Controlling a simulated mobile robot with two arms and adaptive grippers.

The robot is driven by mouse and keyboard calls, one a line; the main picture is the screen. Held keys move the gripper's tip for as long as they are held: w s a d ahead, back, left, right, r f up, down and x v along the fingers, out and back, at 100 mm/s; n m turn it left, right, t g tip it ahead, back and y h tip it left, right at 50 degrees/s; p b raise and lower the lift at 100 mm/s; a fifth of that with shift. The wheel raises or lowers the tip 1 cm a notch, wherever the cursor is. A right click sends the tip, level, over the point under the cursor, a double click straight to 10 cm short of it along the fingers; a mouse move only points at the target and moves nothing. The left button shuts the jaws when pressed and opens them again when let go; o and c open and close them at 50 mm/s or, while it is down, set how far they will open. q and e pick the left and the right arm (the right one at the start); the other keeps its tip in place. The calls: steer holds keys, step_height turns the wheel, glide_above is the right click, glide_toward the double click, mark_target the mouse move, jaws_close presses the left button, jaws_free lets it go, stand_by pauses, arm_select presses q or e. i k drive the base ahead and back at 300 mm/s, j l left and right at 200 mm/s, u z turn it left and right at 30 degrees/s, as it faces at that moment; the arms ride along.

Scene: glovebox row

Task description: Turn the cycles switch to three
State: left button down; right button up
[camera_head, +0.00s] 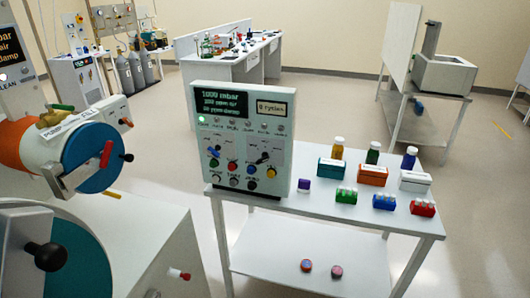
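The control panel (242,135) is a pale upright box standing at the left end of a white table. Its dark screen (228,103) shows "1000 mbar" over smaller lines. A small cream display (272,107) reads "cycles" with a digit that looks like 0. A green lamp is lit at the upper left. Neither gripper is in view.
The white table (420,218) carries capped bottles, boxes and coloured vial racks right of the panel. Two small round items lie on its lower shelf (318,250). A glovebox with a blue-faced orange-and-white cylinder (95,158) stands close at left.

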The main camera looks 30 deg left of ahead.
mark_target(211, 150)
steer(key=u, duration=1.25)
